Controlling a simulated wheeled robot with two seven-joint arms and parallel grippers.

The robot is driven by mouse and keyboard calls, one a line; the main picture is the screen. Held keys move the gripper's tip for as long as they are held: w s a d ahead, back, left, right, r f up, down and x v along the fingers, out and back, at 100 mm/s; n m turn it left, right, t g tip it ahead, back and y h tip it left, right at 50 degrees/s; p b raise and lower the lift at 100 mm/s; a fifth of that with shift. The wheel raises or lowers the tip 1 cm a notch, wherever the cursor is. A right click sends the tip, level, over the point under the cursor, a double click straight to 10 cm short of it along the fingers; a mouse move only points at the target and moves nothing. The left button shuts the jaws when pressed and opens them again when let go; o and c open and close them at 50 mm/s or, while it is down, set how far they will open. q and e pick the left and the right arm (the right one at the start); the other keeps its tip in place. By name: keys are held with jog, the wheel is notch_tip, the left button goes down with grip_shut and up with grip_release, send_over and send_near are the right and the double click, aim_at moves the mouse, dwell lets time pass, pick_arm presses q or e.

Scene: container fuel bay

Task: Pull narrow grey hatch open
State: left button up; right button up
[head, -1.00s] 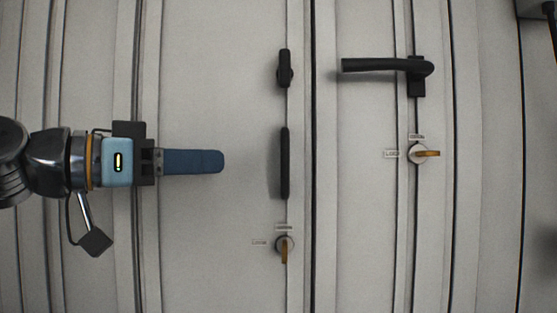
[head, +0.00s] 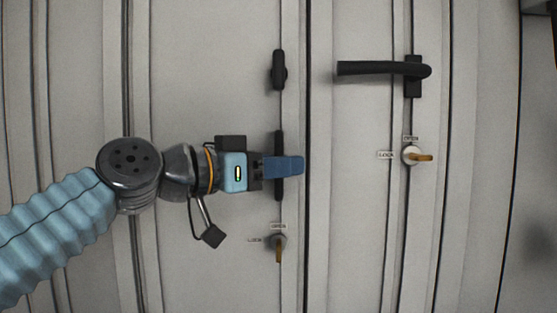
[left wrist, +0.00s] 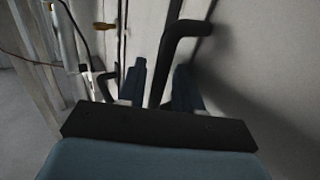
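The grey hatch (head: 215,100) fills the middle left of the head view and looks shut. Its black vertical bar handle (head: 278,142) stands near its right edge; it also shows in the left wrist view (left wrist: 172,55). My left gripper (head: 292,166) is at this handle, its blue fingers crossing in front of the bar's middle in the head view. In the left wrist view the fingers (left wrist: 160,88) are apart, with the bar between them and gaps visible. My right gripper is not in view.
A black turn latch (head: 279,70) sits above the bar. A key lock (head: 279,244) with its key pointing down sits below. To the right, another grey panel has a black lever handle (head: 370,68) and a lock with a sideways yellow key (head: 420,157).

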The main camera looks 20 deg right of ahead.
pick_arm(q)
grip_shut()
